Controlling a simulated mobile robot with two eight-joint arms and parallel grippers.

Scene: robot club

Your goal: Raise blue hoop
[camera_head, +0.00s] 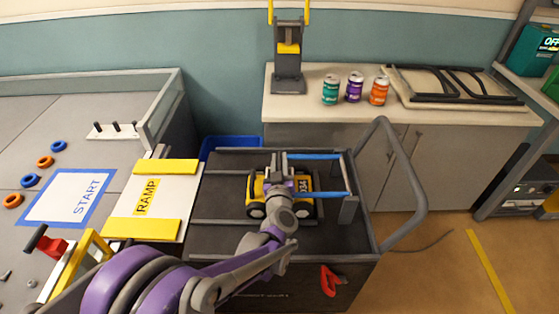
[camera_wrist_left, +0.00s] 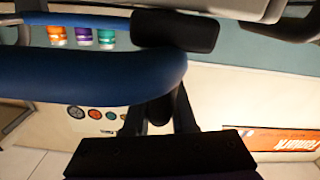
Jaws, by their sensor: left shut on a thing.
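The blue hoop (camera_head: 318,157) lies roughly level across the dark cart, above the yellow robot car (camera_head: 306,183). Its two blue side bars run right to grey posts at the cart's right end. My left gripper (camera_head: 279,172) is at the hoop's left end, over the car, and hides that end. In the left wrist view the hoop (camera_wrist_left: 80,75) is a thick blue tube curving between the dark finger pads of my left gripper (camera_wrist_left: 172,90), which is shut on it. My right gripper is not in view.
A ramp (camera_head: 145,197) joins the cart's left side to the grey field with rings. The cart's grey handle (camera_head: 421,200) rises at right. A counter (camera_head: 440,117) with cans (camera_head: 354,87) stands behind. Open floor lies at lower right.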

